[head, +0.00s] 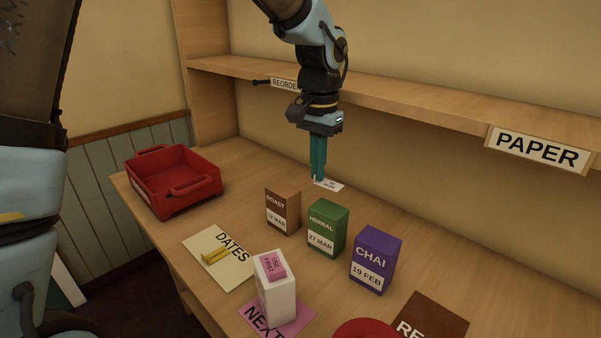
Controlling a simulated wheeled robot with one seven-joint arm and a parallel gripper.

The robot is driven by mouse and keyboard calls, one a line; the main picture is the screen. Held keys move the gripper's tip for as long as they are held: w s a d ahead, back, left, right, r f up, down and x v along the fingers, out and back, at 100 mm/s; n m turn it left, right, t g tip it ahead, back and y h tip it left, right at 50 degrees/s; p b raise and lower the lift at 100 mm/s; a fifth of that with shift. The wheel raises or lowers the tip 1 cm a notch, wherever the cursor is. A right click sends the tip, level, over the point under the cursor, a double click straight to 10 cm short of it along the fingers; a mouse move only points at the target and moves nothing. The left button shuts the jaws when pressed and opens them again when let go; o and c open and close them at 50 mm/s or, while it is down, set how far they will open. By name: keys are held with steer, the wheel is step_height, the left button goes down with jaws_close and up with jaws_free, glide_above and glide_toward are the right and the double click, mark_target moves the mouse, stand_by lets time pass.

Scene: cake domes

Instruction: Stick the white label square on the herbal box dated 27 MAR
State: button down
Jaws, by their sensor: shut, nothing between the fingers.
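The green herbal box (326,217) stands upright on the table, with a white "27 MAR" strip on its front. A small white label (331,186) with dark print lies flat on the table behind the boxes. My gripper (318,178) points straight down with its teal fingers shut and empty. Its fingertips are at the label's left edge in the head view, partly covering it. I cannot tell whether they touch it.
A brown roast box (283,207) and a purple chai box (376,255) flank the herbal box. In front are a white box (279,300) with a pink label and a "DATES" card (207,245). A red tray (195,196) stands left; a shelf (420,108) runs behind.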

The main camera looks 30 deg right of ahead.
mark_target(318, 204)
steer(key=shift+s+d+r, duration=0.1)
steer(key=shift+s+d, duration=0.1)
stand_by(0.3)
steer(key=shift+f+b, duration=1.5)
steer(key=shift+f, duration=1.15)
steer(key=shift+a+f, duration=0.1)
steer(key=shift+f, duration=0.35)
steer(key=c, duration=1)
jaws_free()
steer(key=shift+c, duration=0.2)
